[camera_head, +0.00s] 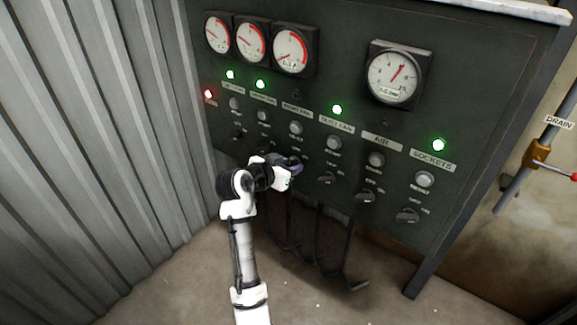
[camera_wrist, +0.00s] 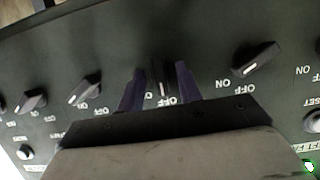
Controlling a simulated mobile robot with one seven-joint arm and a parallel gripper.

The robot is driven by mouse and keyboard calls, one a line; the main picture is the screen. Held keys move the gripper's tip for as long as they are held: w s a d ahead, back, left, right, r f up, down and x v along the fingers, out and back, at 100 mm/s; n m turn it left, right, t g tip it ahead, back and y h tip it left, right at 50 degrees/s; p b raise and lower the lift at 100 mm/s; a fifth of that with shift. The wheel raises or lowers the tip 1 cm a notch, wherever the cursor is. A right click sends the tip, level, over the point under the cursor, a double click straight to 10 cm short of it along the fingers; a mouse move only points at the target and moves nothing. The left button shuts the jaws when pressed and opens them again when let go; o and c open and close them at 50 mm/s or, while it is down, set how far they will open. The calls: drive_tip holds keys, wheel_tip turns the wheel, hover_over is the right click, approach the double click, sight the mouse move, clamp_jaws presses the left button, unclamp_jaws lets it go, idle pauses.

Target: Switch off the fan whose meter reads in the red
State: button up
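The dark panel (camera_head: 345,60) has three meters with red arcs at its upper left: the left meter (camera_head: 217,33), the middle meter (camera_head: 252,41) and the right meter (camera_head: 291,50). The right meter's needle points to the lower left; the other needles are too small to read surely. My gripper (camera_head: 291,165) is at the third column of switches. In the wrist view, its open purple fingers (camera_wrist: 160,88) stand either side of a black rotary switch (camera_wrist: 163,78). I cannot tell if they touch it. That switch points nearly straight down in the picture; neighbouring switches are tilted.
The third column's lamp (camera_head: 297,94) is dark; green lamps (camera_head: 337,109) glow in nearby columns and a red lamp (camera_head: 208,93) at far left. Neighbouring switches (camera_wrist: 255,58) (camera_wrist: 85,92) are close on both sides. A larger gauge (camera_head: 396,75) is on the right. Cables (camera_head: 318,235) hang below.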

drive_tip(key=b+v, duration=0.2)
drive_tip(key=v, duration=1.1)
drive_tip(key=shift+s+a, duration=0.25)
